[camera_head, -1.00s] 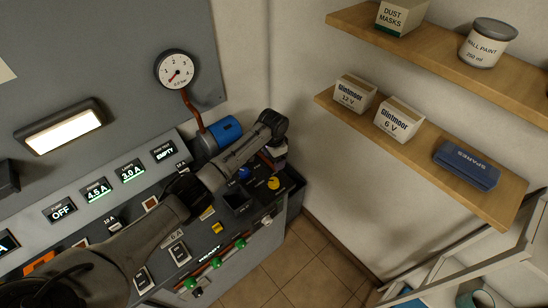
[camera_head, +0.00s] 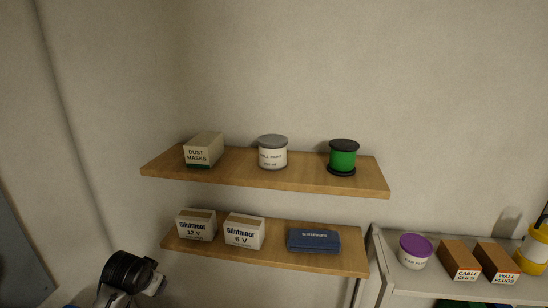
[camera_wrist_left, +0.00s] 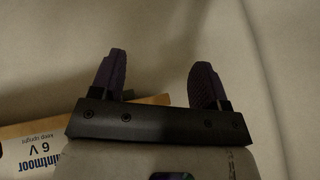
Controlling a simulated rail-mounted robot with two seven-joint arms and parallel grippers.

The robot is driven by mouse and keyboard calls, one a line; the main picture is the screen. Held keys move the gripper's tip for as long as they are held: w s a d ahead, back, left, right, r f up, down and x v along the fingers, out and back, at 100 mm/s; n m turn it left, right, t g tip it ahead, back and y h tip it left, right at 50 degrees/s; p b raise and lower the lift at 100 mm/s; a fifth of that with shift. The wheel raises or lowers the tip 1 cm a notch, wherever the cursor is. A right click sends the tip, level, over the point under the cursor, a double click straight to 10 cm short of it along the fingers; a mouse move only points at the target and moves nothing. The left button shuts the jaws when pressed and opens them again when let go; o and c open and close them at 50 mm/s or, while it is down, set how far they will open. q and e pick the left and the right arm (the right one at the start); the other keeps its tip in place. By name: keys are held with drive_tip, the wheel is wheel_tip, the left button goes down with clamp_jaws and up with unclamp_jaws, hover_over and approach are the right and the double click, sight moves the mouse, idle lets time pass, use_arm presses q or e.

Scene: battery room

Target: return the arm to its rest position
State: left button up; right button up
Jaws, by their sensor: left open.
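My left arm (camera_head: 130,276) shows at the lower left edge of the head view, in front of the wall and left of the lower shelf. Its fingertips cannot be made out there. In the left wrist view, my left gripper (camera_wrist_left: 157,75) has its two dark fingers wide apart. Nothing is between them except bare wall behind. A white Glintmoor 6 V box (camera_wrist_left: 38,148) shows beyond the gripper at the lower left of that view. My right gripper is in neither view.
The lower wooden shelf (camera_head: 350,262) holds the 12 V box (camera_head: 196,225), the 6 V box and a blue case (camera_head: 314,241). The upper shelf (camera_head: 240,172) holds dust masks, a paint tin and a green spool. A white rack (camera_head: 445,287) stands right. The wall at left is bare.

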use_arm(q)
drive_tip(key=s+d+r+t, duration=0.3)
drive_tip(key=s+d+r, duration=0.1)
drive_tip(key=d, duration=0.1)
drive_tip(key=s+d+f+t+h, duration=0.1)
drive_tip(key=s+d, duration=0.1)
drive_tip(key=s, duration=0.4)
drive_tip(key=s+d+f+t, duration=0.1)
drive_tip(key=s+d+f, duration=0.15)
drive_tip(key=s, duration=0.35)
drive_tip(key=s+d+f+n+g+h, duration=0.1)
drive_tip(key=s+f+g, duration=0.3)
drive_tip(key=s+f, duration=0.75)
drive_tip(key=s+d+f+g, duration=0.1)
drive_tip(key=s+f+g, duration=0.2)
drive_tip(key=s+f, duration=0.85)
drive_tip(key=w+r+p+v, duration=0.1)
drive_tip(key=w+p+v, duration=0.1)
drive_tip(key=p+v, duration=1.6)
wheel_tip(320, 180, up, 4)
drive_tip(key=shift+s+d+r+g+p, duration=0.2)
drive_tip(key=shift+s+g+p, duration=0.1)
drive_tip(key=shift+s, duration=0.15)
drive_tip(key=shift+f, duration=0.1)
